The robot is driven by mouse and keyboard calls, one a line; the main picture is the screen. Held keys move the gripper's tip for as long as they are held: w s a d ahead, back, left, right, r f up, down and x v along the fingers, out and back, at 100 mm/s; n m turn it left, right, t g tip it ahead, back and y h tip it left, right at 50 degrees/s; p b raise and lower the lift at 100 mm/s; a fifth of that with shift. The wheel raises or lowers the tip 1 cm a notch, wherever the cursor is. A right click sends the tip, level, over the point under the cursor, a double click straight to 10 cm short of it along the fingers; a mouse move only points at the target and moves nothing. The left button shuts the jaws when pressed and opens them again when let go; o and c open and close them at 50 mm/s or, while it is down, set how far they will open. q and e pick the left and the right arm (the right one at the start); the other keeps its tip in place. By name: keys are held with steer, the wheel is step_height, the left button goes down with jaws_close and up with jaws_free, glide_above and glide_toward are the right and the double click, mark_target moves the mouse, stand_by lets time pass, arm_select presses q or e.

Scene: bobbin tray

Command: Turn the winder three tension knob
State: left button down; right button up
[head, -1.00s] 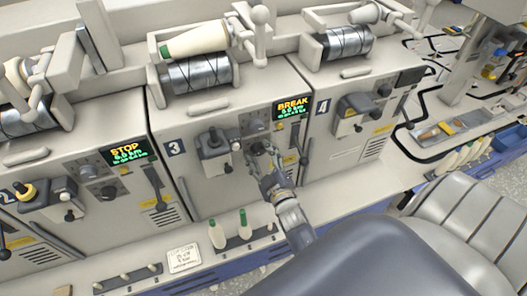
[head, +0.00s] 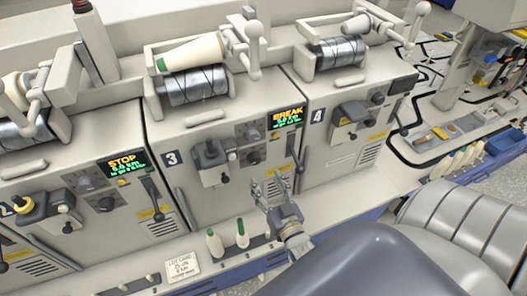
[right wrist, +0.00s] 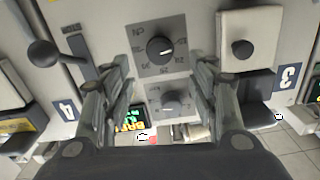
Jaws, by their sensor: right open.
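Winder three, marked "3" (head: 171,158), stands mid-picture in the head view with a lit "BREAK" display (head: 287,118). Its front panel has a dark round dial knob (head: 252,157), with a smaller knob (head: 250,132) above it. In the right wrist view, which looks upside down, the dial knob (right wrist: 159,48) sits on a grey plate with markings around it, and the other knob (right wrist: 173,98) shows between the fingers. I cannot tell which is the tension knob. My right gripper (head: 267,187) is open and empty, apart from the panel and below the knobs. My left gripper is out of view.
A dark lever (head: 291,140) is right of the knobs, and a box with a black handle (head: 210,155) is left. Green-tipped bobbins (head: 241,232) stand on the front ledge beside a lot card (head: 181,264). Winder four (head: 345,125) is to the right.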

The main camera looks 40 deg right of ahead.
steer(key=s+a+f+n+g+y, duration=0.1)
steer(key=s+a+f+g+y, duration=0.1)
steer(key=f, duration=1.1)
steer(key=s+a+f+n+g+y+b, duration=0.1)
steer(key=s+a+f+g, duration=0.4)
steer(key=f, duration=0.8)
steer(key=shift+s+a+f+n+y, duration=0.45)
steer(key=shift+s+a, duration=0.85)
steer(key=shift+s, duration=0.75)
steer(key=shift+r, duration=0.1)
steer(key=s+d+f+n+g, duration=0.1)
steer(key=s+f+g, duration=0.2)
steer(key=s+f, duration=0.2)
steer(key=s+f+n+g, duration=0.1)
steer(key=s+f+g, duration=0.2)
steer(key=s, duration=0.8)
steer(key=s+d+f+n+g, duration=0.1)
steer(key=s+f+g, duration=0.2)
steer(key=s+f, duration=0.4)
steer(key=shift+s+d+f+g, duration=0.3)
steer(key=shift+s+d+f, duration=0.05)
steer(key=shift+s, duration=0.75)
